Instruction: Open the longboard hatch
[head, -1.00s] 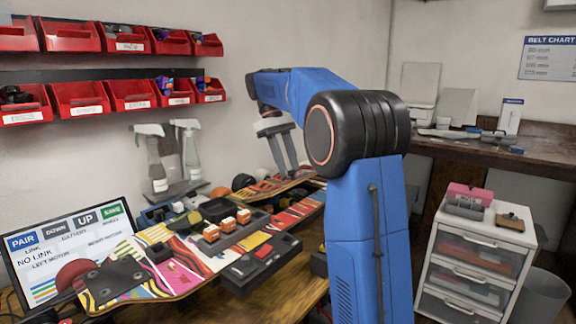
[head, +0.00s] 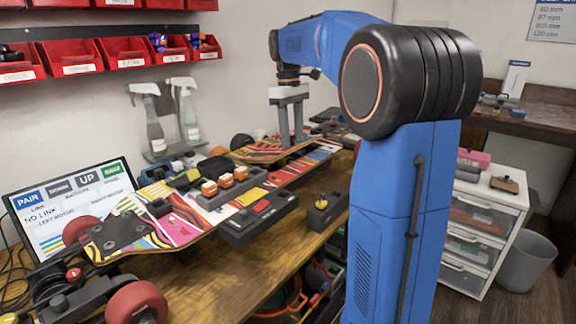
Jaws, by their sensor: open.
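A colourful longboard (head: 180,222) lies across the wooden bench with its near truck and red wheels at the lower left. I cannot make out clearly which part of it is the hatch. A dark plate (head: 112,231) sits on its near end. My gripper (head: 292,142) points down with its two grey fingers apart, over the far part of the board. No object shows between the fingers. The fingertips are close to the board's far end (head: 262,152); I cannot tell whether they touch it.
A screen (head: 75,210) reading "NO LINK" stands at the left. A grey tray with orange-and-white blocks (head: 232,190), a black box (head: 258,215) and a small joystick box (head: 321,212) stand around the board. Spray bottles (head: 185,110) stand behind. A drawer unit (head: 482,215) is at the right.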

